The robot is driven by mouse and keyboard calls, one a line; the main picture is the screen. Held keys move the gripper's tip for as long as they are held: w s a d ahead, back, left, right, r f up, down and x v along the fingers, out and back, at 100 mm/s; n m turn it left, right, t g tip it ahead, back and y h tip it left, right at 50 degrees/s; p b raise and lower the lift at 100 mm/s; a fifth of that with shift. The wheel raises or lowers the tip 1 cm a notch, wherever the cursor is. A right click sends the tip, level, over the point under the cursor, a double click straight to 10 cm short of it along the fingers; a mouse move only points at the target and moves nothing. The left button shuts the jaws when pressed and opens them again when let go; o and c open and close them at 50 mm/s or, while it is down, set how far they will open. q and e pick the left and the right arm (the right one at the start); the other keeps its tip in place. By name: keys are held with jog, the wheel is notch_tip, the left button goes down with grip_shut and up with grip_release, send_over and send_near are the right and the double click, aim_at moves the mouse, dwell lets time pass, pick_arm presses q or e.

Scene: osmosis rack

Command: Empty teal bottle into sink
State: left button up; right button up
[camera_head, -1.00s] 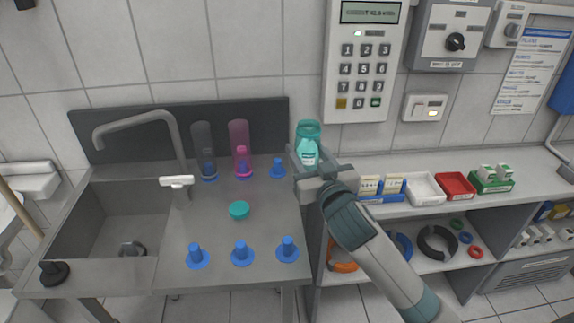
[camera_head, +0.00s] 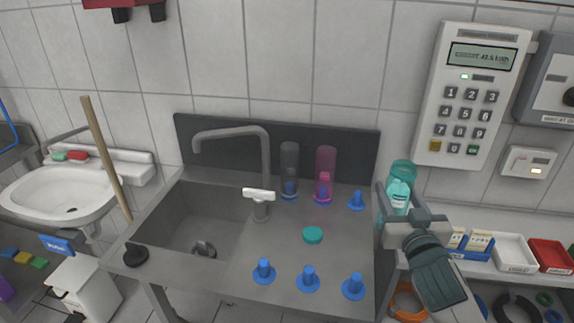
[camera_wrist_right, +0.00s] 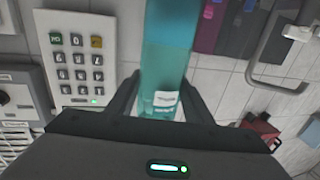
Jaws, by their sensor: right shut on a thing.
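My right gripper (camera_head: 398,215) is shut on the teal bottle (camera_head: 402,180), a translucent teal bottle with a white label. It holds the bottle upright at the right end of the steel sink unit. In the right wrist view the bottle (camera_wrist_right: 165,50) stands between the two fingers, with the label near their tips. The sink (camera_head: 187,205) is the grey basin at the left of the unit, with a curved faucet (camera_head: 240,132) over it. A teal cap (camera_head: 312,235) lies on the drainboard. My left gripper is out of view.
A grey bottle (camera_head: 289,165) and a pink bottle (camera_head: 325,170) stand at the back of the drainboard. Several blue pegs (camera_head: 308,280) rise from it. A white faucet handle (camera_head: 258,195) and a black plug (camera_head: 136,255) are by the basin. A keypad (camera_head: 470,95) hangs at right.

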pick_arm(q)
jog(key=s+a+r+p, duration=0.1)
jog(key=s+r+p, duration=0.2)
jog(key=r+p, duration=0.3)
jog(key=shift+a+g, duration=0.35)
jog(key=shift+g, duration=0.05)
pick_arm(e)
jog(key=s+a+y, duration=0.1)
jog(key=s+a, duration=0.6)
jog(key=a, duration=0.1)
jog(key=shift+s+a+n, duration=0.2)
jog(key=shift+a+n, duration=0.1)
jog(key=shift+n, duration=0.1)
